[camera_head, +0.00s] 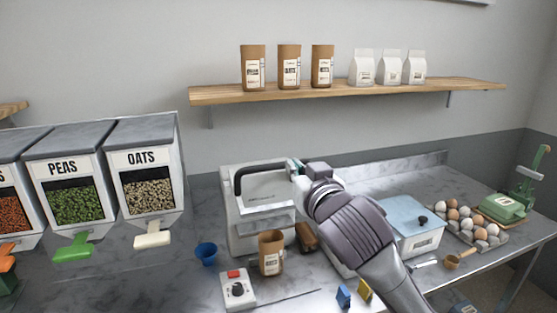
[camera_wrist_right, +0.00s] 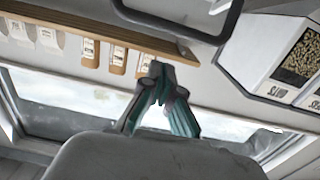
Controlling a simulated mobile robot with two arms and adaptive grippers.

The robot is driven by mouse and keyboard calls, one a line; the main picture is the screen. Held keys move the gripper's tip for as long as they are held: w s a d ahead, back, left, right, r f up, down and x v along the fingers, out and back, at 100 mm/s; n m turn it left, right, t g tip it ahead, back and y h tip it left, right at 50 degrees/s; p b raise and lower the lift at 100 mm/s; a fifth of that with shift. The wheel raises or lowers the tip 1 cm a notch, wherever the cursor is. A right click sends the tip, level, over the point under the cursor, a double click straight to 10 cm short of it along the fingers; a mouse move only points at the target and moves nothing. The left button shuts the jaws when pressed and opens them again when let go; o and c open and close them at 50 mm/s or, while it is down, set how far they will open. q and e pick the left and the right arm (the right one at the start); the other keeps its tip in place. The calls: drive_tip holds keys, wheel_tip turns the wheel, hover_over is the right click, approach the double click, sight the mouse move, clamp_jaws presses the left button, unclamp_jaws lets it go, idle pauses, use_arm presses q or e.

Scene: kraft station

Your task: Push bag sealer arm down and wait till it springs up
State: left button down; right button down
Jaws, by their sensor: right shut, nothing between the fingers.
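The bag sealer (camera_head: 240,235) is a white machine on the grey counter, in the middle of the head view. Its black arm (camera_head: 262,170) is a bent bar that stands raised above the body, and a dark bar also shows at the top of the right wrist view (camera_wrist_right: 185,35). A brown paper bag (camera_head: 271,258) stands upright at the front of the sealer. My right gripper (camera_head: 292,164) is shut and empty, at the right end of the black arm; I cannot tell whether they touch. Its fingertips meet in the right wrist view (camera_wrist_right: 160,70). My left gripper is out of view.
A control box (camera_head: 237,290) with a red switch and a blue cup (camera_head: 206,254) stand in front of the sealer. Dispensers (camera_head: 145,180) stand at the left. A white bin (camera_head: 415,235) and an egg tray (camera_head: 470,222) are at the right. A shelf (camera_head: 350,90) holds several bags.

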drive_tip(key=shift+a+r, duration=0.25)
drive_tip(key=shift+r, duration=0.75)
drive_tip(key=shift+w, duration=0.1)
drive_tip(key=p, duration=0.4)
hover_over(277, 166)
drive_tip(key=shift+w+r, duration=0.15)
drive_tip(key=shift+r, duration=0.05)
wheel_tip(277, 166, down, 3)
drive_tip(key=shift+r+p, duration=0.2)
drive_tip(key=shift+p, duration=0.3)
drive_tip(key=shift+s+d+f, duration=0.2)
drive_tip(key=shift+s+f, duration=0.3)
drive_tip(key=shift+f, duration=0.3)
